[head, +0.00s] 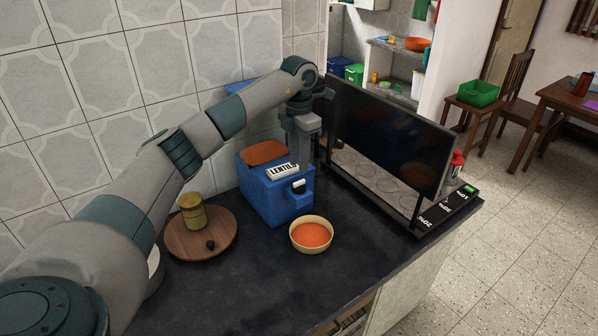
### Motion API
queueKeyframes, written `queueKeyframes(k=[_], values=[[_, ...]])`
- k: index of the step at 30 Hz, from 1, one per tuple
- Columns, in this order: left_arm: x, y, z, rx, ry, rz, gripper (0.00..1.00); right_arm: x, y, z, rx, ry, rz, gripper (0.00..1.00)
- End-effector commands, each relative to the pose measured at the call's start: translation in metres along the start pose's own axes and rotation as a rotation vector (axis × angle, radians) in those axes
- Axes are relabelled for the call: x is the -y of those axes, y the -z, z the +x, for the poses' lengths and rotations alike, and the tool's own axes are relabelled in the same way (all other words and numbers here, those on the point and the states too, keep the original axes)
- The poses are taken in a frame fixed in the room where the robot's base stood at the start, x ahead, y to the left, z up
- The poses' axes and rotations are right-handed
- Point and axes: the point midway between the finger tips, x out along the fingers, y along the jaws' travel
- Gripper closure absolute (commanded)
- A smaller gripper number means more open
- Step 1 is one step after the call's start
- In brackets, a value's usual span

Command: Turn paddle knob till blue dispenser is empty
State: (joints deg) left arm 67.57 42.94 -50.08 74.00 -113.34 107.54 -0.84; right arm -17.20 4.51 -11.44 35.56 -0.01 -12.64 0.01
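The blue dispenser (261,192) stands on the dark counter with a label reading "LENTIL", its end covered by my gripper. Its top shows an orange-brown area (264,152); I cannot tell whether this is a lid or lentils. A pale paddle knob (299,184) is on its front. My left gripper (303,171) points down just above the knob; I cannot tell whether it touches it or how far its fingers are apart. A cream bowl (293,241) with orange lentils (311,235) sits below the dispenser's front. My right gripper is not in view.
A round wooden board (187,246) holds a yellow-green jar (192,212) and a small dark knob-like thing (210,245). A dark upright panel (388,135) stands over a hob to the right. The counter in front of the bowl (250,295) is clear.

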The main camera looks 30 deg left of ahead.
Motion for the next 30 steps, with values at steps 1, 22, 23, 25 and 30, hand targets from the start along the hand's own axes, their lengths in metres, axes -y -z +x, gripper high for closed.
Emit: queueKeyframes(k=[1, 22, 23, 25, 30], values=[[0.001, 0.001, 0.007, -0.004, 0.002, 0.000, 0.73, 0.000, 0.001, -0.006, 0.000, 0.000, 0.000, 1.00], [0.000, 0.000, 0.061, 0.000, 0.000, 0.000, 0.73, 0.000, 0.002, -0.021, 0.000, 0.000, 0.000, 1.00], [0.000, 0.000, 0.061, 0.000, 0.000, 0.000, 0.73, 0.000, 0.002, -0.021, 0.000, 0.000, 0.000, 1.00], [0.000, 0.000, 0.061, 0.000, 0.000, 0.000, 0.77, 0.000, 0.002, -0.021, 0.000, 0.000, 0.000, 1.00], [0.000, 0.000, 0.060, 0.000, 0.000, 0.000, 1.00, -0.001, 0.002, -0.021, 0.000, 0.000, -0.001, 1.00]])
